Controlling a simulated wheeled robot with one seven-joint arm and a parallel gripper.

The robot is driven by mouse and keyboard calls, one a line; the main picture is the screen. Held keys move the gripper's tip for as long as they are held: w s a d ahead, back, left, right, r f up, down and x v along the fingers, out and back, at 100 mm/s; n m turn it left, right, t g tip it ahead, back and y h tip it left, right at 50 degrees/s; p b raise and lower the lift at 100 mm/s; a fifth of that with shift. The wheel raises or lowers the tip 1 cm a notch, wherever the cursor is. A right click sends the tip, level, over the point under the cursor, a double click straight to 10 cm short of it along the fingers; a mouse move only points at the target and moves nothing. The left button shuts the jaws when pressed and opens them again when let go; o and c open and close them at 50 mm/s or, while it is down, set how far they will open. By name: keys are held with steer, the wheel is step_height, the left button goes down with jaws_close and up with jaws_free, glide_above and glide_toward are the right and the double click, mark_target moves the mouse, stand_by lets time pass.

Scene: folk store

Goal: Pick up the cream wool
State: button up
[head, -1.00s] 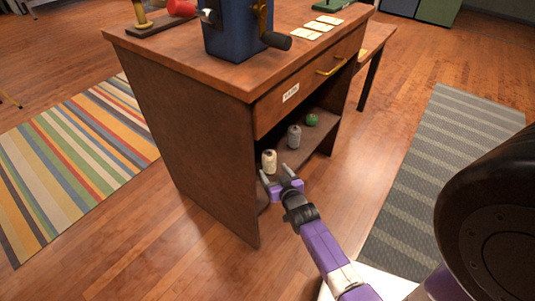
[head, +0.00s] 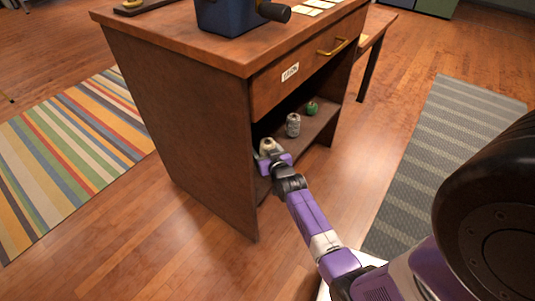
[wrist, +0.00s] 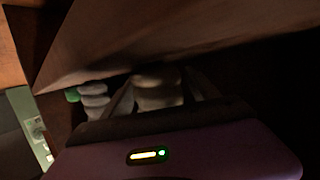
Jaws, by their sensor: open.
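The cream wool (head: 267,145) is a pale spool standing on the open shelf under the drawer of the wooden cabinet (head: 178,110). It also shows in the wrist view (wrist: 157,92), dim and close, between the two fingers. My gripper (head: 268,155) reaches into the shelf opening from the front. In the wrist view my gripper (wrist: 160,98) is open, one finger on each side of the cream wool. Whether the fingers touch it cannot be told. The lower part of the wool is hidden behind my gripper.
A grey spool (head: 293,125) and a green one (head: 312,107) stand farther along the shelf, to the right. The drawer (head: 305,75) hangs close above my gripper, and the cabinet's side panel is to its left. Open floor lies in front, with a grey striped rug (head: 440,150) at right.

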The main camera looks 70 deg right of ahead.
steer(key=c, duration=1.4)
